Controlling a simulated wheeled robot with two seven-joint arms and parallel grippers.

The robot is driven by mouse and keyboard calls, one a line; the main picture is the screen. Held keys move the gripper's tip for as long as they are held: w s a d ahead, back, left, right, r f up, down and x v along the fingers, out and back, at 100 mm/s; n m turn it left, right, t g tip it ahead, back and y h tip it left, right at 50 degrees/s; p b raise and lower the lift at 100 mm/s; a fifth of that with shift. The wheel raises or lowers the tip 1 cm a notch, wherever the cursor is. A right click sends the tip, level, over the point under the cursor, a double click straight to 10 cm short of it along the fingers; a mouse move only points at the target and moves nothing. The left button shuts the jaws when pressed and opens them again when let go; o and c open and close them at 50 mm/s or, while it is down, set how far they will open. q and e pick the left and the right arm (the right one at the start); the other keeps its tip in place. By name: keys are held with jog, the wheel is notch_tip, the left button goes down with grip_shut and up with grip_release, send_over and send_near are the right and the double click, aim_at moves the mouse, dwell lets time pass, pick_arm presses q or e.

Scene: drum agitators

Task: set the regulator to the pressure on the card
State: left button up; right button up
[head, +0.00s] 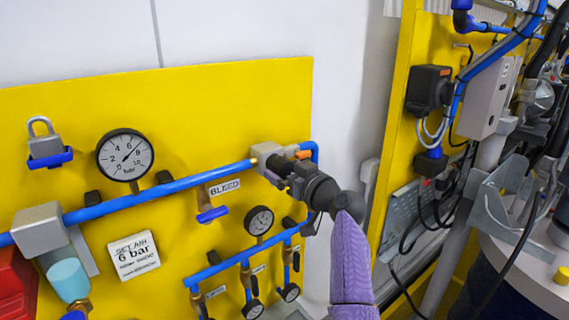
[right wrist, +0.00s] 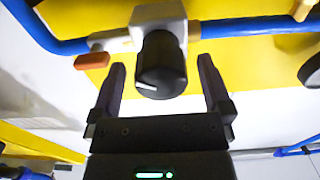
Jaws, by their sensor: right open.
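The white card (head: 133,255) on the yellow panel reads "SET AIR 6 bar". The large gauge (head: 125,156) above it is marked in bar, and its needle points up and right, near the 6; the exact reading is too small to tell. The regulator sits at the right end of the blue pipe, its grey body showing in the right wrist view (right wrist: 160,13). Its black knob (right wrist: 161,68) has a white mark at its lower left. My right gripper (right wrist: 160,70) is open, a finger on each side of the knob with gaps showing. It partly hides the regulator in the head view (head: 290,170).
An orange tab (right wrist: 92,61) sits beside the regulator. A blue-handled bleed valve (head: 212,214), a smaller gauge (head: 260,220) and lower blue pipes are below. A padlock (head: 43,140) hangs at left. Another yellow panel with boxes and cables stands at right.

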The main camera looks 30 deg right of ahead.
jog(key=shift+w+a, duration=0.1)
jog(key=shift+w, duration=0.35)
jog(key=c, duration=1.2)
jog(key=m, duration=0.5)
jog(key=shift+m, duration=0.3)
jog(key=m+p, duration=0.2)
jog(key=m, duration=0.3)
jog(key=shift+a+m, duration=0.1)
jog(key=shift+m, duration=0.6)
